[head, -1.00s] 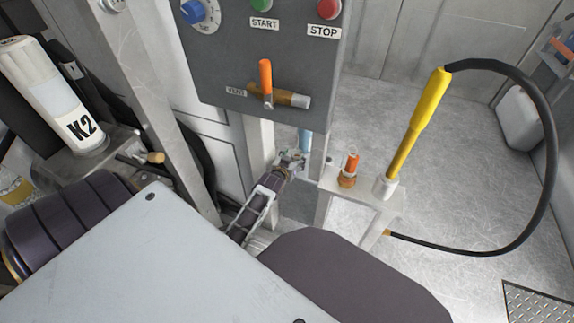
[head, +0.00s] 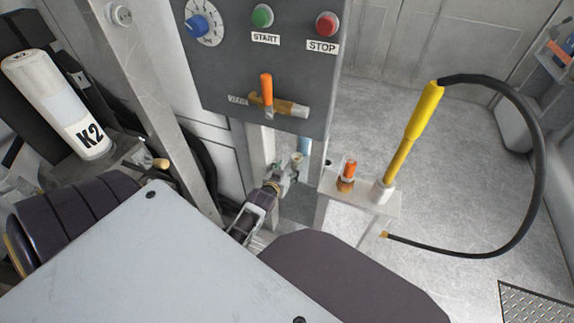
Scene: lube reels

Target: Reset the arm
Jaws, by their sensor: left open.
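My left gripper (head: 289,168) is below the dark control panel (head: 235,75), beside the small stand (head: 385,203). It is open, and I see nothing held in it. A blue upright piece (head: 304,145) shows just behind its fingertips. The panel has a blue dial (head: 197,26), a green START button (head: 262,16), a red STOP button (head: 326,24) and an orange-handled valve (head: 267,92) with its handle upright. My right gripper is not in view.
The stand holds an orange-capped fitting (head: 348,172) and a yellow grease nozzle (head: 412,130) with a black hose (head: 543,150) looping right. A white K2 cartridge (head: 60,105) stands at left. The floor (head: 450,180) at right is mostly clear.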

